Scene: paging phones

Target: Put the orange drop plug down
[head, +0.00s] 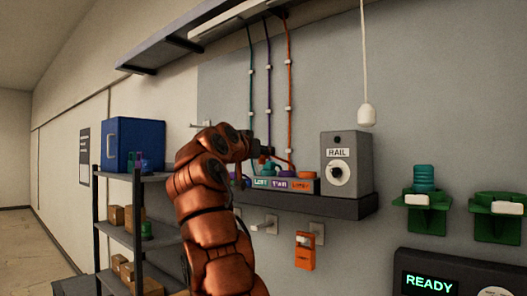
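An orange cable (289,90) comes down the wall from the overhead shelf and ends behind the labelled box (285,185). Small orange pieces show at the box's right end (303,175); I cannot tell whether one is the orange drop plug. Teal (251,90) and purple (268,90) cables run down beside the orange one. My gripper (264,150) is dark and small in view, at the end of my copper arm, in front of the cables' lower ends and just above the box's left part. Its fingers are not clear, and whether it holds anything is hidden.
A grey RAIL speaker box (347,148) stands right of the labelled box on a dark wall shelf (345,208). A white pull cord (367,113) hangs above. An orange handset (305,252) hangs below. Green holders (424,210) are at right, shelving with a blue bin (135,143) at left.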

